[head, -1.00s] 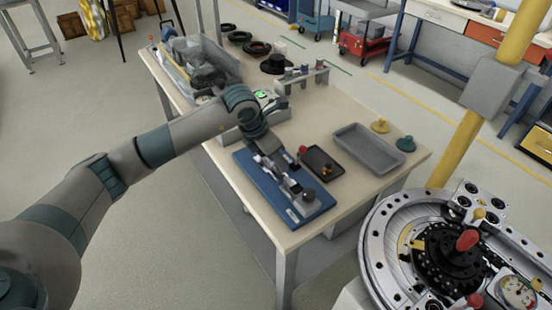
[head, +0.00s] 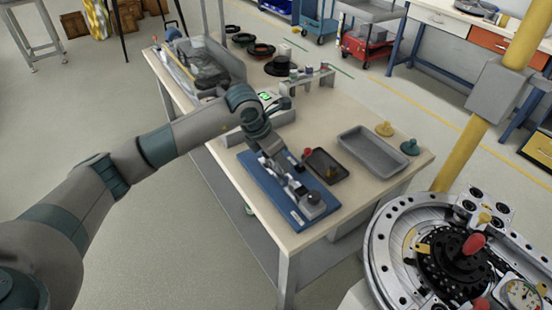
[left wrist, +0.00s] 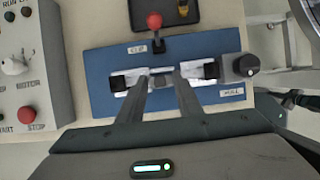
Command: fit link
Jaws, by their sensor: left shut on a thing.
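A blue fixture plate (head: 318,209) lies near the front edge of the table. It shows in the left wrist view (left wrist: 105,62) with a "CLIP" label, a red-knobbed lever (left wrist: 154,21) and a grey block with a black knob (left wrist: 240,66) near a "PULL" label. Pale metal holders sit in a row across the plate. My left gripper (head: 287,172) reaches down over it. In the left wrist view its fingers (left wrist: 162,90) stand around a small grey link piece (left wrist: 162,82) between the holders and are shut on it. The fingers partly hide the piece. My right gripper is not in view.
A small dark tray (head: 341,175) with a brass-coloured bit lies beside the plate. A control box with a red stop button (left wrist: 28,115) stands left of the plate. A round machine (head: 385,250) stands at right.

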